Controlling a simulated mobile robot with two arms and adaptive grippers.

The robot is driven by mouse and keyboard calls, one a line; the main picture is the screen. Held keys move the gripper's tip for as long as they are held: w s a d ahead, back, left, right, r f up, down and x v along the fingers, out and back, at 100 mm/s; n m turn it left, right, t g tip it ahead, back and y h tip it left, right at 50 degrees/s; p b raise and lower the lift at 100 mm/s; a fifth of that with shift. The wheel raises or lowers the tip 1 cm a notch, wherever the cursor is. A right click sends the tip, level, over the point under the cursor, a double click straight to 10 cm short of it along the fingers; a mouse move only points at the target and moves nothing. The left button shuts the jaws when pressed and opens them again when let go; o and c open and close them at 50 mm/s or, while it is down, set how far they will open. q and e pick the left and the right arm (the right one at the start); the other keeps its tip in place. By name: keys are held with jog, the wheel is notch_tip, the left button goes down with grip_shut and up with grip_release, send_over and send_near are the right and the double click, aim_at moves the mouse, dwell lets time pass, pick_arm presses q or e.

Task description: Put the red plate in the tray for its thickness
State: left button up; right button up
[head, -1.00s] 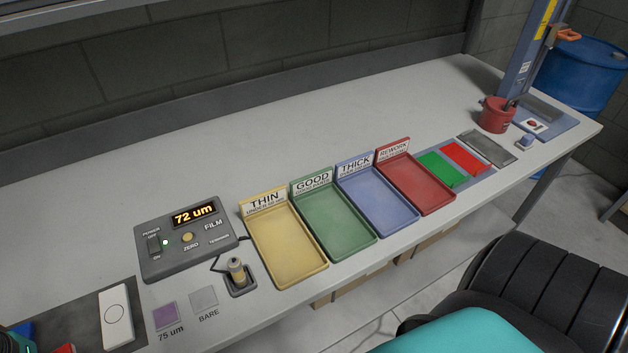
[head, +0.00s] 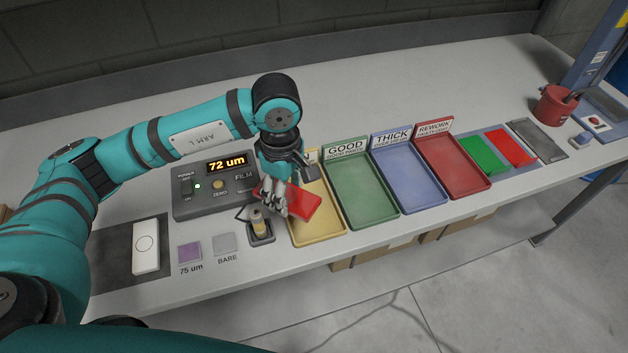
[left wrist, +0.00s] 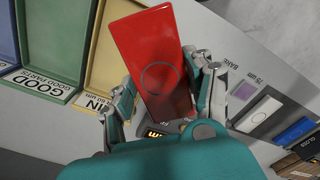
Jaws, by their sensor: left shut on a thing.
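The red plate (head: 304,205) is held by my left gripper (head: 277,197), its fingers shut on the plate's sides. In the head view it is in front of the left part of the yellow THIN tray (head: 318,238), whose label my arm mostly covers. The left wrist view shows the plate (left wrist: 152,50) between the fingers, with a circle on its face. The green GOOD tray (head: 362,216), blue THICK tray (head: 408,196) and red REWORK tray (head: 455,172) look empty. The film gauge (head: 190,208) reads 72 um. My right gripper is out of view.
The gauge's probe (head: 259,226) stands in its holder left of the yellow tray. A white block (head: 146,250) lies on a dark mat. Green (head: 481,154) and red (head: 512,148) plates lie right of the trays, near a red pot (head: 554,106).

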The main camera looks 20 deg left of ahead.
pick_arm(q)
jog(key=w+f+n, duration=0.1)
jog(key=w+n, duration=0.1)
jog(key=n, duration=0.5)
jog(key=w+d+f+n+p, duration=0.1)
jog(key=w+f+n, duration=0.1)
jog(key=n, duration=0.5)
jog(key=w+f+n, duration=0.1)
jog(key=w+n, duration=0.1)
jog(key=n, duration=0.5)
jog(key=shift+w+d+f+p, duration=0.1)
jog(key=shift+d+f+p, duration=0.1)
jog(key=shift+d+p, duration=0.15)
jog(key=n, duration=0.2)
jog(key=f+n, duration=0.1)
jog(key=n, duration=0.1)
jog(key=w+n, duration=0.1)
jog(key=n, duration=0.1)
jog(key=shift+d+f, duration=0.15)
jog(key=shift+f, duration=0.25)
jog(key=shift+f+n, duration=0.3)
jog(key=shift+f, duration=0.1)
notch_tip(320, 180, down, 2)
jog(key=shift+f+b, duration=0.1)
jog(key=shift+b, duration=0.75)
jog(key=shift+f, duration=0.45)
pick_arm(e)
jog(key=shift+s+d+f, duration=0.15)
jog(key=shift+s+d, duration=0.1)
